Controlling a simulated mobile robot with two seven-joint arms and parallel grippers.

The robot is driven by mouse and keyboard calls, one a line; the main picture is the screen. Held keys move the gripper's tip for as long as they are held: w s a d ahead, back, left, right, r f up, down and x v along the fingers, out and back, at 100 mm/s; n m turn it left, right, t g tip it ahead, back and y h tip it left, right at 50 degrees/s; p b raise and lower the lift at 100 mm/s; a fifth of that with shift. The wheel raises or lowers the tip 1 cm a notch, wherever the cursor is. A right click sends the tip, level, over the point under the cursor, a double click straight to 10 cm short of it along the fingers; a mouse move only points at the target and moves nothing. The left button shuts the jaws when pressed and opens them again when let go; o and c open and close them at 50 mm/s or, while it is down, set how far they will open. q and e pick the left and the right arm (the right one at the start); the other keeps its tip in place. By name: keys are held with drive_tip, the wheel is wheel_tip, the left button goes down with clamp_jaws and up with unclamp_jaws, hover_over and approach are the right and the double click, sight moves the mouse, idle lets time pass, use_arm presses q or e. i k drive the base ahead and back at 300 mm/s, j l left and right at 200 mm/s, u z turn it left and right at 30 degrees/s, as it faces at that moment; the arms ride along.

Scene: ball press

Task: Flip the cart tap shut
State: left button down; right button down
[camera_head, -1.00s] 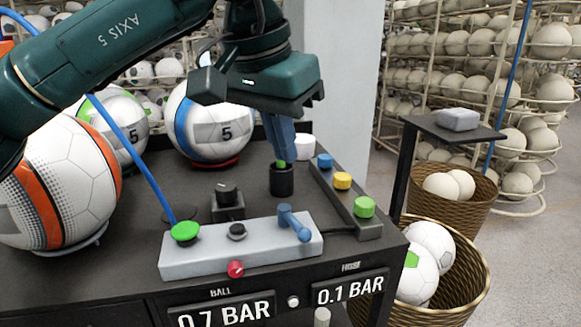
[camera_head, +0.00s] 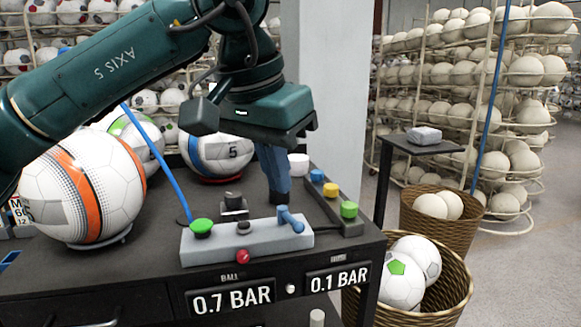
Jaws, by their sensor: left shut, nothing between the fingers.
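The tap is a blue lever (camera_head: 290,218) on the right part of a light grey block (camera_head: 250,240) on the dark cart top. Its handle slants down toward the front right. My left gripper (camera_head: 277,198) is shut and empty, pointing down just behind the lever. Its blue fingers overlap the lever's back in the picture, so I cannot tell whether they touch. My right gripper is not in view.
Coloured buttons (camera_head: 331,190) line a dark strip at right. Balls (camera_head: 85,185) stand at left. Wicker baskets (camera_head: 455,285) stand right of the cart (camera_head: 150,290).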

sight(284, 217)
drive_tip(key=k, duration=1.15)
